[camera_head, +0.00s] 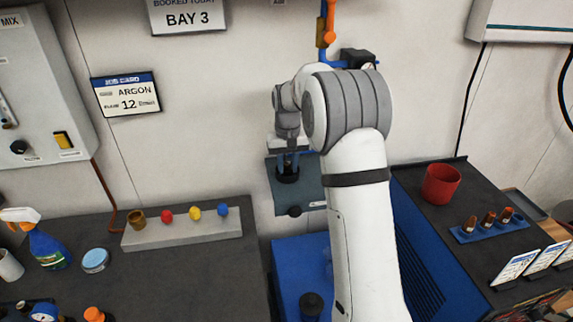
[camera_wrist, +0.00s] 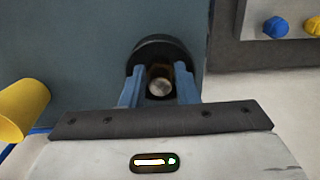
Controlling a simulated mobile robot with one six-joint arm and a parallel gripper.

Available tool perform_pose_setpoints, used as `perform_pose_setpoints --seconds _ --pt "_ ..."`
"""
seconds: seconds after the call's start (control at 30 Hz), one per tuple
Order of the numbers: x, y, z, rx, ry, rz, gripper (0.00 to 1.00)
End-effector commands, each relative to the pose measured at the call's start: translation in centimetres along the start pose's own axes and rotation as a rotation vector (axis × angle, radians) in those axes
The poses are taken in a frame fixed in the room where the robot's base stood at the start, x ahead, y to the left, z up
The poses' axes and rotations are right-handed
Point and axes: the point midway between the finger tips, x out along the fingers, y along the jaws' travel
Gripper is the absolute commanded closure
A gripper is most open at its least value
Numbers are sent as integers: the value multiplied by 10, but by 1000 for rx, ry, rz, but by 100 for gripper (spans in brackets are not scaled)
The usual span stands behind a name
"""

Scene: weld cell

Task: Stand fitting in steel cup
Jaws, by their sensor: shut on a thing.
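My gripper (camera_head: 288,162) points down over the grey shelf (camera_head: 313,196) by the wall. In the wrist view its two blue fingers (camera_wrist: 159,82) are shut on a small fitting (camera_wrist: 160,87) with a pale round end and brownish sides. The fitting is seen nearly end-on, in line with the fingers. A dark round cup (camera_wrist: 158,48) surrounds the fingertips in that view; it also shows in the head view (camera_head: 288,177), under the gripper. The fitting's lower end is hidden, so I cannot tell whether it touches the cup's floor.
A blue rack (camera_head: 488,229) with several brown fittings and a red cup (camera_head: 441,184) stand on the right bench. On the left bench are a grey block (camera_head: 182,230) with coloured knobs, a spray bottle (camera_head: 47,246) and a blue-lidded tin (camera_head: 95,260). Much of that bench is clear.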

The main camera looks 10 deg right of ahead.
Motion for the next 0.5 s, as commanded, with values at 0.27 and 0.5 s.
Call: perform_pose_setpoints --seconds 0.27,0.5 --pt "3 -1 0 -1 -1 0 63" --pt "-2 -1 0 -1 0 0 63"
